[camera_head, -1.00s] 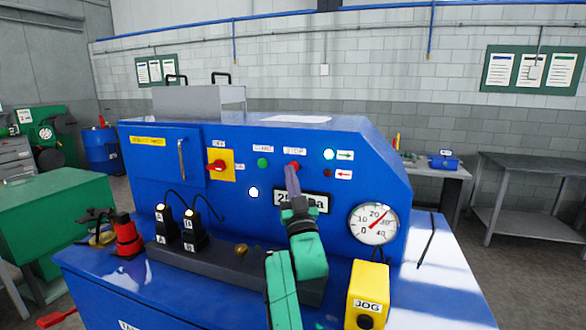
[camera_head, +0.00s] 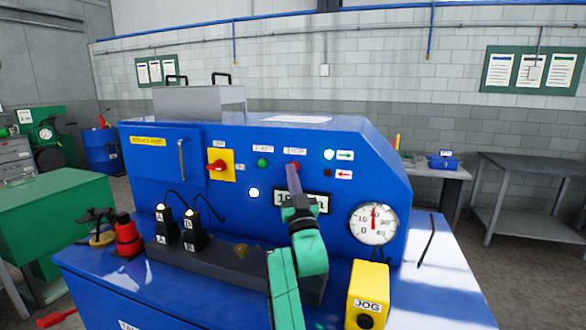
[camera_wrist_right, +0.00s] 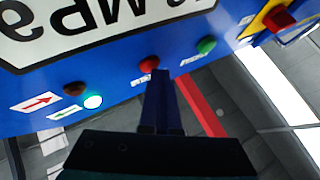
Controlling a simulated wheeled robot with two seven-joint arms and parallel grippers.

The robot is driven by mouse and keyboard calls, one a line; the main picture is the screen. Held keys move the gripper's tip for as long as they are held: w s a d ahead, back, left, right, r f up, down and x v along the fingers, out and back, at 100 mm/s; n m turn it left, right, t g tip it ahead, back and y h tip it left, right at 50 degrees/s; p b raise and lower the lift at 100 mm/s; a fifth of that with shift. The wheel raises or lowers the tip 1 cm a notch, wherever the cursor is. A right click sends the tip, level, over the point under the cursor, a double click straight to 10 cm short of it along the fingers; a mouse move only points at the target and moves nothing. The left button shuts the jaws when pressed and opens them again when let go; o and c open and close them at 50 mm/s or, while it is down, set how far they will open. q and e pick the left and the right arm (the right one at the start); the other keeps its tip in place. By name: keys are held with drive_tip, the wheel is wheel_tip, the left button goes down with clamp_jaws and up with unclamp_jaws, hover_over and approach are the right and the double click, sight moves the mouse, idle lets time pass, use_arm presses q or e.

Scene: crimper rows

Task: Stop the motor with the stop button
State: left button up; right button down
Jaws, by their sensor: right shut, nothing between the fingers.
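The red stop button (camera_head: 294,165) is on the blue machine's front panel, under a small white label. In the right wrist view the stop button (camera_wrist_right: 148,64) shows just beyond the fingertips. My right gripper (camera_head: 291,170) is shut and empty, its fingers pointing at the panel just below the button. A small gap seems to show in the wrist view; I cannot tell whether they touch. The green start button (camera_head: 262,163) is to the left. The top arrow lamp (camera_head: 328,154) is lit; the one below (camera_head: 328,173) is dark. My left gripper is not in view.
A red switch on a yellow plate (camera_head: 220,165) is left of the buttons. The dial gauge (camera_head: 373,224) reads about 20. A yellow JOG box (camera_head: 368,293) and a dark block (camera_head: 222,257) stand in front.

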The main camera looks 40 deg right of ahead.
drive_tip(key=shift+s+a, duration=0.45)
drive_tip(key=shift+a, duration=0.35)
drive_tip(key=a, duration=0.1)
drive_tip(key=s+a, duration=0.1)
drive_tip(key=a, duration=0.1)
drive_tip(key=s+a, duration=0.1)
drive_tip(key=shift+s+a+f, duration=0.1)
drive_tip(key=shift+a+f, duration=0.05)
drive_tip(key=shift+a, duration=0.1)
idle(0.6)
drive_tip(key=shift+f, duration=0.1)
